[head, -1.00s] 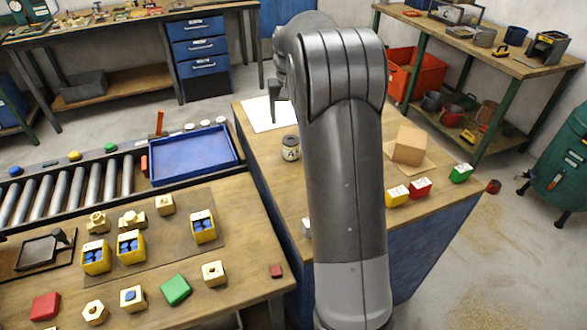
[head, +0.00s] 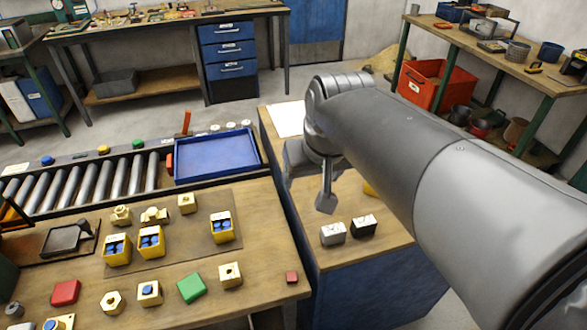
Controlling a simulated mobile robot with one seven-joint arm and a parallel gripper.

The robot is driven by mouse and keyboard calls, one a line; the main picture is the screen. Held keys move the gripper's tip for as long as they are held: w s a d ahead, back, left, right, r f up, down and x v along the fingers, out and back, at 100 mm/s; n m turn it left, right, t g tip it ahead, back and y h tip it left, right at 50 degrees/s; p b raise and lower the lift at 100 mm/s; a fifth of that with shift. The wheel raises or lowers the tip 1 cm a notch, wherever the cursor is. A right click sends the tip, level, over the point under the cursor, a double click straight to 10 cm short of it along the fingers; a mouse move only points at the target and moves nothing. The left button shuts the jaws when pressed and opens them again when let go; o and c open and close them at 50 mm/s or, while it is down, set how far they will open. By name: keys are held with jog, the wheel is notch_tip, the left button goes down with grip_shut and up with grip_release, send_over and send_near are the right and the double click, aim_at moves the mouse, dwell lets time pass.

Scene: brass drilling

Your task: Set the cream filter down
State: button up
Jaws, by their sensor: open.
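I cannot pick out the cream filter for certain now; no filter shows clearly in the head view. My gripper (head: 326,203) hangs pointing down over the wooden top of the blue bench (head: 300,205), to the right of the roller conveyor. One grey finger shows plainly, and the rest is hidden by the wrist and arm. The jaws are open and nothing is seen between them.
A white sheet (head: 287,118) lies at the bench's far end. A blue tray (head: 216,156) sits at the end of the conveyor (head: 95,180). The left table (head: 250,268) holds several brass fittings and coloured blocks. My arm hides the bench's right part.

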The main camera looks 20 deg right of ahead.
jog(key=s+a+f+t, duration=0.1)
jog(key=s+f, duration=0.2)
jog(key=s, duration=0.3)
jog(key=shift+s+a, duration=0.15)
jog(key=shift+s, duration=0.05)
dwell(1.0)
